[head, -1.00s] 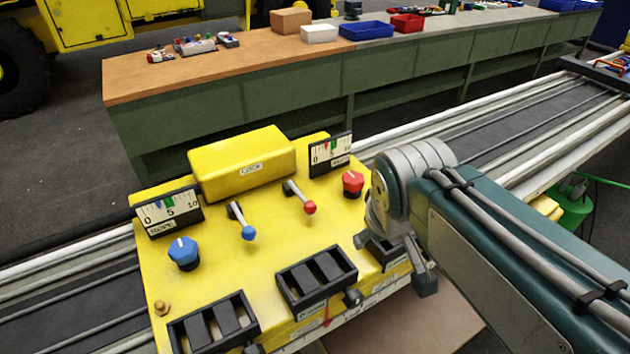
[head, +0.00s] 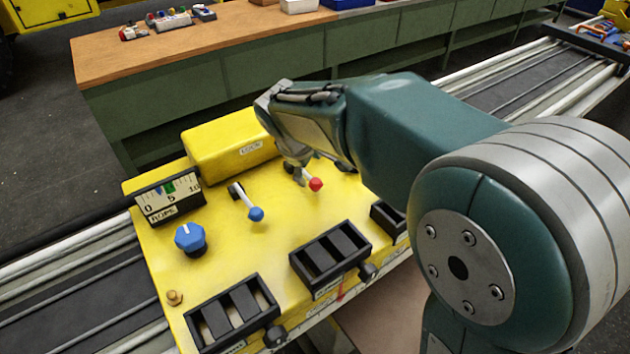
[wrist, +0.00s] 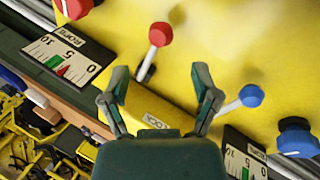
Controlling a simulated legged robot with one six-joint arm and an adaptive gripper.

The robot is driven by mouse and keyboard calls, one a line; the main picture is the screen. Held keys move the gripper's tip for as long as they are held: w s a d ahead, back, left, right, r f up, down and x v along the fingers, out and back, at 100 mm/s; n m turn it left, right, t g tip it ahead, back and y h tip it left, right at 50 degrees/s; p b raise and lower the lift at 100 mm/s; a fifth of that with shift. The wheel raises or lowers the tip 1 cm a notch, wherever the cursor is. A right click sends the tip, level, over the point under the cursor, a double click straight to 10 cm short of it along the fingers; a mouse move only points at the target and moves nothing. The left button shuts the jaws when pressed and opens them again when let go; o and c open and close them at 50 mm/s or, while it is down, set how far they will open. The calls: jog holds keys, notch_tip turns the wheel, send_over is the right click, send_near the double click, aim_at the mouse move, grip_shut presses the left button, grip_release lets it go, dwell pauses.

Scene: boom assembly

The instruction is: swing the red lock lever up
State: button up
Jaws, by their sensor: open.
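The red lock lever (head: 315,184) is a short silver rod with a red ball, on the yellow panel (head: 230,275). Its ball tilts toward the panel's front. In the wrist view the red ball (wrist: 159,35) lies just beyond the fingertips, and the rod's base is between them. My gripper (head: 296,172) is over the panel beside the lever, fingers pointing down. In the wrist view my gripper (wrist: 161,75) is open, with a finger on each side of the rod and nothing held. The yellow LOCK box (wrist: 150,108) shows between the fingers. Contact with the lever cannot be told.
A blue-ball lever (head: 255,213) stands left of the red one, close to one finger in the wrist view. A blue knob (head: 190,238), a gauge (head: 168,199) and black slotted frames (head: 330,253) are also on the panel. A red knob (wrist: 73,8) shows in the wrist view.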

aim_at(314, 182)
jog(key=x, duration=0.7)
jog(key=shift+a+f, duration=0.2)
jog(key=shift+w+d, duration=0.1)
grip_shut()
